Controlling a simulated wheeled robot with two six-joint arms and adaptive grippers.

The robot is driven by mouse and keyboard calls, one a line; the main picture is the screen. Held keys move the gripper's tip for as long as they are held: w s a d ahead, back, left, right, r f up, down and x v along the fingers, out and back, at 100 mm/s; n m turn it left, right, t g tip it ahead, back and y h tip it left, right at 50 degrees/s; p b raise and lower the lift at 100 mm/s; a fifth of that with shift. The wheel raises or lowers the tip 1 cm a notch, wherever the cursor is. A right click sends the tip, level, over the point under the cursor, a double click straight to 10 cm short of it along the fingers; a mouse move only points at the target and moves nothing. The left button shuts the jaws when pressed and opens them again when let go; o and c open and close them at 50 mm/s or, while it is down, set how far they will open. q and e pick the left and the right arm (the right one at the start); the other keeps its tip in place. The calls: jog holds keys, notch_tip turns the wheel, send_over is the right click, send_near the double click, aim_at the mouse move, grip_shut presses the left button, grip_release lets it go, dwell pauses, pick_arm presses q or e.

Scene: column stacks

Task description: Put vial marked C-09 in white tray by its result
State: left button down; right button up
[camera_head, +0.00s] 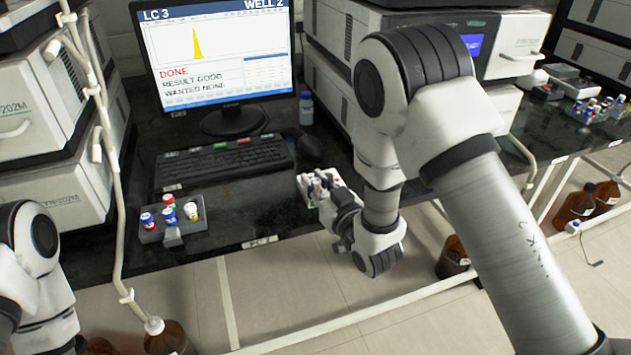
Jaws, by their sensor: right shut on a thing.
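My right gripper (328,196) reaches in from the right and is at the white tray (303,183) at the bench's front edge. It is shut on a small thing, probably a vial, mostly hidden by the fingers. I cannot read a C-09 mark, nor tell whether the vial touches the tray. The monitor (215,55) reads LC 3, WELL 2, DONE, RESULT GOOD, WANTED NONE, with one yellow peak. A grey rack (190,228) to the left holds several vials (169,201) with coloured caps. My left arm shows at the lower left, but its gripper is out of view.
A keyboard (224,161), a mouse (310,147) and a small bottle (306,107) stand behind the tray. White pipework (110,170) rises at the left. Instruments flank the monitor. Brown bottles (574,207) stand below at the right. The bench between grey rack and white tray is clear.

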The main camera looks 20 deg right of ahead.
dwell(0.3)
jog(key=o, duration=0.9)
jog(key=v, duration=0.7)
jog(key=shift+s, duration=0.3)
